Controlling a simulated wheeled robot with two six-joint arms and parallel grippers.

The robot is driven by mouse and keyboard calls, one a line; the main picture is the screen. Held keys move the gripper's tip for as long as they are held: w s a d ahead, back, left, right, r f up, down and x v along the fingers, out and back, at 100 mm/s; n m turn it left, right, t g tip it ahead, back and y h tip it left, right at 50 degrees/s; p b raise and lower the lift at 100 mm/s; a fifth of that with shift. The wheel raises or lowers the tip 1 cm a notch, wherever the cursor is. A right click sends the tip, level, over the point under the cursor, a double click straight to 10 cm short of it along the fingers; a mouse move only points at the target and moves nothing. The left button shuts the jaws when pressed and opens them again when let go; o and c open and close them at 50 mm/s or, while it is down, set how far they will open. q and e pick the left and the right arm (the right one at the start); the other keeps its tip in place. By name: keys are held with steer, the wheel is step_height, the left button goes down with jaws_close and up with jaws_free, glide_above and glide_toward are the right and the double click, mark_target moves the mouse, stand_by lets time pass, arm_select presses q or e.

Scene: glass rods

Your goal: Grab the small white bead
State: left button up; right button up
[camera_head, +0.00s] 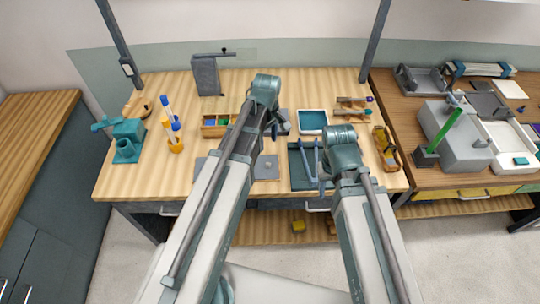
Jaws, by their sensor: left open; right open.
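A tiny pale spot on the grey mat (265,173) may be the small white bead (268,163); it is too small to tell for sure. My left gripper (273,132) is open and empty above the table, a little behind the mat. My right gripper (324,181) is open, low near the table's front edge, beside a dark teal tray (298,180) with blue rods (304,160) in it. My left arm hides part of the mat and table middle.
A divided box of coloured pieces (215,125) stands left of my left arm. Orange bottles (175,142) and a teal vise (127,140) stand at left. A wooden rack (385,147) stands at right.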

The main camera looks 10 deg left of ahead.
arm_select(q)
steer(key=b, duration=0.9)
glide_above(268, 164)
step_height(268, 164, down, 8)
steer(key=shift+s+a+f, duration=0.15)
steer(key=shift+f, duration=0.05)
steer(key=f+b, duration=0.5)
steer(key=shift+w+f, duration=0.15)
steer(key=shift+w, duration=0.05)
jaws_close()
